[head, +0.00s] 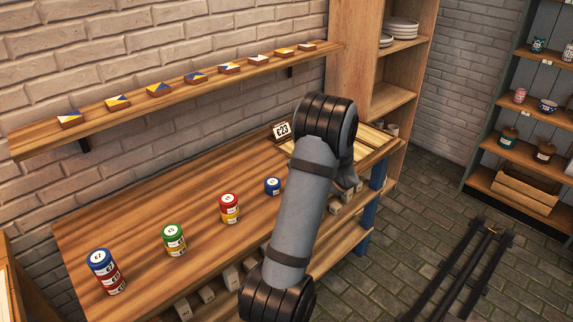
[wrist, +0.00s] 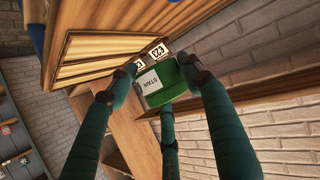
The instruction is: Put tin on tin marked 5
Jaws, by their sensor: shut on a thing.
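My gripper (wrist: 158,88) is shut on a green tin (wrist: 182,84) with a white label reading STAIN. The tin is held in the air, near the slatted rack in the wrist view. On the workbench (head: 150,205), a green-topped stack (head: 174,240), a red-topped stack (head: 229,208) and a blue-topped stack (head: 105,272) stand upright in a row. A single blue tin (head: 272,187) stands at the row's right end. Their lid markings are too small to read surely. In the head view my arm hides the gripper and the held tin.
A slatted wooden rack (head: 375,143) with a C23 sign (head: 283,130) is at the bench's right end. A wall shelf (head: 150,104) with several painted tiles runs above the bench. Small blocks (head: 207,294) line a lower shelf. The bench between the stacks is clear.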

